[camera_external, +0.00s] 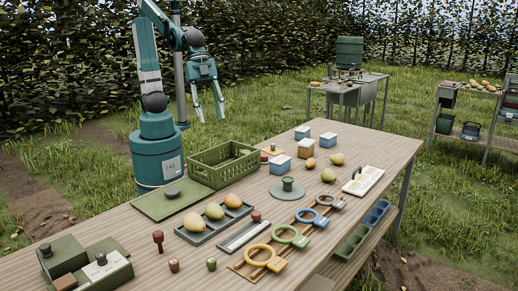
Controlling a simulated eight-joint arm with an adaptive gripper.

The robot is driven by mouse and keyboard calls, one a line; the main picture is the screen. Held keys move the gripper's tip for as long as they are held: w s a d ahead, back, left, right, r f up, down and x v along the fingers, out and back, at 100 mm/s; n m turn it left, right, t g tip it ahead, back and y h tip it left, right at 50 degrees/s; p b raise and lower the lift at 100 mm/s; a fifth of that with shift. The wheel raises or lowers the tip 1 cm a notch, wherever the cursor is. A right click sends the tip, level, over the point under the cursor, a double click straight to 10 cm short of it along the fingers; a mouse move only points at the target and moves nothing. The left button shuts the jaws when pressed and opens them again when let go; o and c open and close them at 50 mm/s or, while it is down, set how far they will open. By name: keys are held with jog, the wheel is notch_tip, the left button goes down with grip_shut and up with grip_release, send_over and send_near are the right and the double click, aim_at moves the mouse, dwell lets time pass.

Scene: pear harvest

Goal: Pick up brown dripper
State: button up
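A small brown piece (174,265), which looks like the brown dripper, stands upright on the wooden table (135,268) near its front edge. A similar small green piece (211,264) stands to its right. A taller dark red knobbed piece (158,240) stands just behind and left of the brown one. My gripper (211,118) hangs high above and beyond the back of the table, pointing down. Its two fingers are spread apart with nothing between them. It is far from the brown piece.
A grey tray with pears (185,238) lies behind the small pieces. Dark green boxes (108,269) stand at the left. Ring gauges (290,237) lie on a board to the right. A green crate (200,174) and several small boxes stand further back.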

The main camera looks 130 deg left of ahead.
jog(key=w+d+f+m+g, duration=0.15)
jog(key=w+d+f, duration=0.25)
jog(key=w+d, duration=0.45)
jog(key=m+g+h, duration=0.1)
jog(key=m+g, duration=0.1)
jog(key=m, duration=0.5)
send_near(173, 261)
jog(key=f, duration=0.1)
jog(key=shift+w+d+f+g+p, duration=0.25)
jog(key=shift+w+f+p, duration=0.1)
jog(key=shift+f, duration=0.3)
jog(key=shift+x, duration=1.25)
jog(key=shift+b+x, duration=0.65)
jog(key=shift+x, duration=2)
